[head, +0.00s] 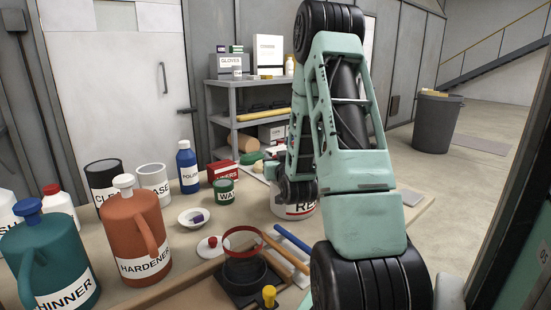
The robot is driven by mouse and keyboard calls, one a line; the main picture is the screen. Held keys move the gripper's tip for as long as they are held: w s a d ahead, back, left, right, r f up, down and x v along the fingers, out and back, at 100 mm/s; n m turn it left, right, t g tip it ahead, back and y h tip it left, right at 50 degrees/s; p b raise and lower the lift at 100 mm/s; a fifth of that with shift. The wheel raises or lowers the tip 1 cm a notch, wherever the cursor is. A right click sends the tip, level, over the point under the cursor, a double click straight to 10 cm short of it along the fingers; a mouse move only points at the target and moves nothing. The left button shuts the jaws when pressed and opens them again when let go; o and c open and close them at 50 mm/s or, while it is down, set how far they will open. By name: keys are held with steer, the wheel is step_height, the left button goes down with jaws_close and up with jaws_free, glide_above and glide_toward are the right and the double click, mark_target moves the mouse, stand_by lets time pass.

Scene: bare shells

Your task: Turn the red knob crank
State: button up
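A small red knob (212,242) sits on a round white piece on the workbench, left of a red ring. I cannot tell whether this knob is a crank or a lid's handle. The red ring (243,240) stands over a dark round body on a black base (246,278). A yellow knob (269,294) shows at the bottom edge in front of it. My teal and black arm rises on the right and bends down towards the bench. My gripper does not show; the arm hides what lies behind it.
An orange HARDENER jug (136,238) and a teal THINNER jug (48,262) stand on the left of the bench. A white bowl (194,218), a green wax tin (224,191) and a blue bottle (187,168) are behind. A blue bar (292,240) lies near my arm.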

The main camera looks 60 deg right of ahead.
jaws_close()
